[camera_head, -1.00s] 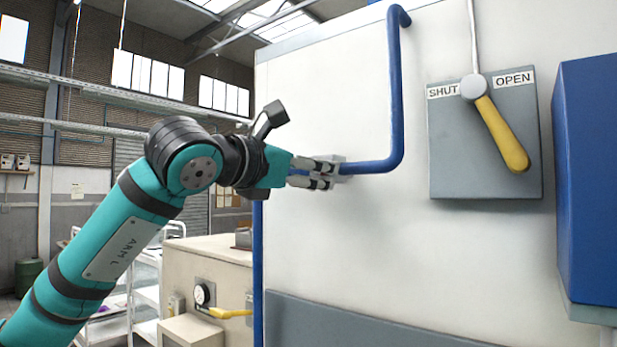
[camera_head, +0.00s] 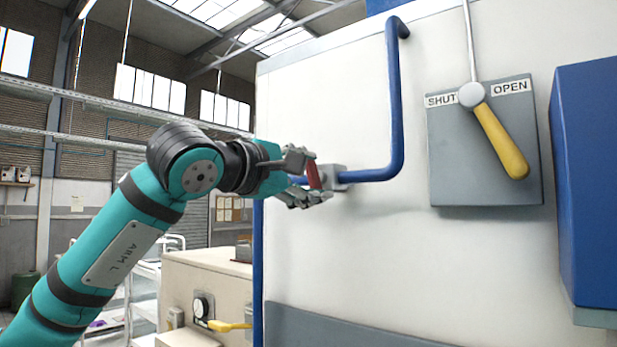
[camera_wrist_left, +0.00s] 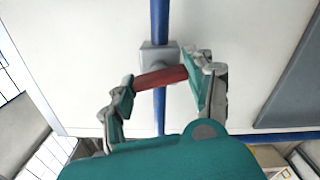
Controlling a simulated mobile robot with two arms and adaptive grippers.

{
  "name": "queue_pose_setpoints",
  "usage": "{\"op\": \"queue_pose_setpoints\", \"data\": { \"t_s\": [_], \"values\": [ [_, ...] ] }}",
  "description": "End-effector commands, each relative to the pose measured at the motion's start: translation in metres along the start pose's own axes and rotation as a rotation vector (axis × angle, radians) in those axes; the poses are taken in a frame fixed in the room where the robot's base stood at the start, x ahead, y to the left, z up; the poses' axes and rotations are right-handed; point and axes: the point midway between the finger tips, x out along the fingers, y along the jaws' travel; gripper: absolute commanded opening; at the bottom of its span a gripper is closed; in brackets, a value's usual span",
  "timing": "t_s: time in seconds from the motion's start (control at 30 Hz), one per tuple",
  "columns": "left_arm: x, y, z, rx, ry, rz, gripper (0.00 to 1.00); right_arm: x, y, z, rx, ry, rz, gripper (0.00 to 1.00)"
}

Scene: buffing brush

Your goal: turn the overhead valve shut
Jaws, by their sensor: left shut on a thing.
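The overhead valve is a grey block (camera_head: 333,177) on a blue pipe, with a red handle (camera_head: 313,175). My left gripper (camera_head: 309,178) is at the valve, its fingers shut on the red handle. In the left wrist view the red handle (camera_wrist_left: 160,78) spans between the two fingers (camera_wrist_left: 161,88), nearly crosswise to the pipe and slightly tilted. The grey valve block (camera_wrist_left: 158,58) shows just beyond it. In the head view the fingers partly hide the handle. My right gripper is in neither view.
The blue pipe (camera_head: 397,110) bends upward right of the valve. A grey panel (camera_head: 475,170) marked SHUT and OPEN carries a yellow lever (camera_head: 502,142) pointing down right. A blue box (camera_head: 590,180) stands at far right. A beige cabinet (camera_head: 215,280) is below the arm.

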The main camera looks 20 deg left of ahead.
Motion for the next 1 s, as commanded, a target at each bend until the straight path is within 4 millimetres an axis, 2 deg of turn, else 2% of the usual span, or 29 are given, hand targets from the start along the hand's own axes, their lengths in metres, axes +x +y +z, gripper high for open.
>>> {"op": "queue_pose_setpoints", "data": {
  "t_s": [0.4, 1.0],
  "values": [
    [-0.0003, 0.0000, 0.0013, 0.251, -0.003, 0.000, 0.22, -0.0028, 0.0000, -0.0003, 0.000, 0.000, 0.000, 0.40],
    [0.0002, -0.0014, 0.0010, 0.313, -0.002, -0.002, 0.22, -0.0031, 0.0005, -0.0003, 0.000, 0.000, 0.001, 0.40]
  ]
}}
